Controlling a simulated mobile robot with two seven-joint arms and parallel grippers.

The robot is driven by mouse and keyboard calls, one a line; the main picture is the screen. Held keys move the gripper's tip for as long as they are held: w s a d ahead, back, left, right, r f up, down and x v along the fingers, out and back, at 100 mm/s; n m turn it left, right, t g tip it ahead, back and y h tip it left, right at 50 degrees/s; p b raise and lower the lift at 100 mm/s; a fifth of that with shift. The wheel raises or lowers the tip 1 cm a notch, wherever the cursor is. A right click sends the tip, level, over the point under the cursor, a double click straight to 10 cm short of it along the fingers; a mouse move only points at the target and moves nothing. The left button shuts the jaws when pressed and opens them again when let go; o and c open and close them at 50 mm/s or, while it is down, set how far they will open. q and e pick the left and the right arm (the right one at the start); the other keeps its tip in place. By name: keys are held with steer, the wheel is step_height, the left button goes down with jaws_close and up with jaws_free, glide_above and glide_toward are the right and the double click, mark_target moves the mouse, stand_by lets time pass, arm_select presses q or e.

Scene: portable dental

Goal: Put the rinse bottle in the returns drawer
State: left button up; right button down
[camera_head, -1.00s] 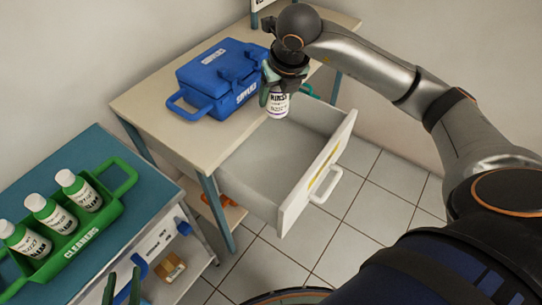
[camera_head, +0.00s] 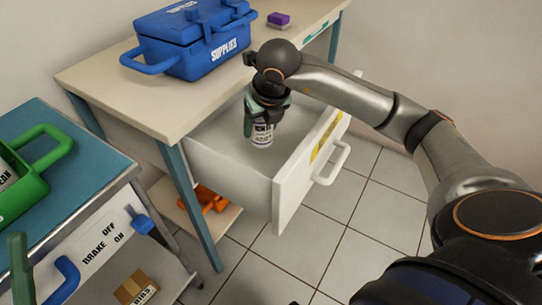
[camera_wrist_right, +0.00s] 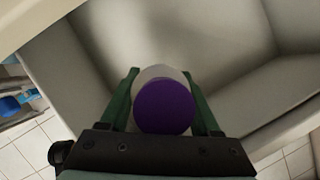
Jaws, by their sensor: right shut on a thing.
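The rinse bottle (camera_head: 262,134) is white with a dark printed label and stands upright in my right gripper (camera_head: 265,108). In the right wrist view its purple cap (camera_wrist_right: 165,106) shows between the two green fingers of the gripper (camera_wrist_right: 163,100), which is shut on it. The bottle is over the inside of the open grey-white drawer (camera_head: 225,160), below the level of the table top. I cannot tell whether its base touches the drawer floor. In the head view a green finger-like part (camera_head: 20,268) shows at the lower left; whether it is my left gripper's, and its state, is unclear.
A blue supplies box (camera_head: 195,45) stands on the beige table (camera_head: 150,92), with a small purple item (camera_head: 278,19) behind. The drawer front (camera_head: 310,165) has a yellow label and white handle. A blue-topped cart (camera_head: 85,165) with a green carrier (camera_head: 25,195) stands left.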

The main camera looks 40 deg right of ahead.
steer(key=shift+f, duration=0.45)
step_height(320, 180, down, 10)
steer(key=b, duration=0.3)
steer(key=shift+r, duration=0.1)
arm_select(q)
steer(key=f, duration=0.3)
steer(key=shift+s+d+f+h, duration=0.15)
steer(key=shift+s+h, duration=0.05)
steer(key=shift+h, duration=0.1)
arm_select(e)
steer(key=shift+r, duration=0.1)
steer(key=shift+f+b, duration=0.2)
steer(key=shift+b, duration=0.15)
steer(key=shift+c, duration=0.6)
jaws_free()
arm_select(q)
steer(key=shift+f, duration=0.1)
arm_select(e)
steer(key=shift+r, duration=0.1)
